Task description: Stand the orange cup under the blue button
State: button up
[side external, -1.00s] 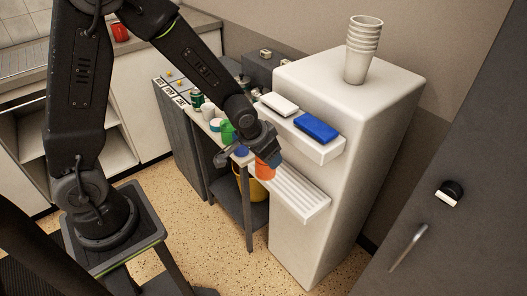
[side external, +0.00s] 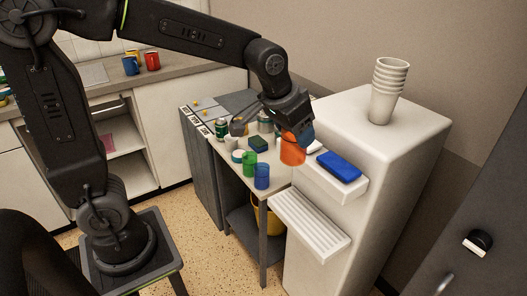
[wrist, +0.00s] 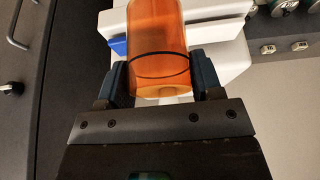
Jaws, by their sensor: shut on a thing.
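My gripper (side external: 289,124) is shut on the orange cup (side external: 292,152), well above the slatted tray (side external: 308,226) of the white dispenser (side external: 380,165). The blue button (side external: 338,166) is on the dispenser's upper ledge, just right of the cup in the side view. The white button (side external: 315,147) is partly hidden by the cup. In the wrist view the orange cup (wrist: 158,40) sits between the two fingers of my gripper (wrist: 160,80). A bit of the blue button (wrist: 117,46) shows left of it. The tray is bare.
A stack of white cups (side external: 388,90) stands on the dispenser. A grey door is at right.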

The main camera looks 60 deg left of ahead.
notch_tip(320, 180, up, 5)
jog(key=w+a+n+y, duration=0.1)
jog(key=w+a+n, duration=0.1)
jog(key=w+a, duration=0.5)
jog(key=w+a+n+y, duration=0.1)
jog(key=w+a+n, duration=0.15)
jog(key=a, duration=0.95)
jog(key=w+a+n+y, duration=0.1)
jog(key=w+a+n, duration=0.1)
jog(key=w+a, duration=0.5)
jog(key=shift+g, duration=0.4)
jog(key=f, duration=1.2)
jog(key=s+a+f, duration=0.1)
jog(key=f, duration=1.1)
jog(key=s+f, duration=0.1)
jog(key=f, duration=1.1)
jog(key=shift+a+f, duration=0.2)
jog(key=shift+a, duration=0.2)
jog(key=o, duration=0.4)
jog(key=shift+f, duration=0.15)
jog(key=shift+o, duration=1.1)
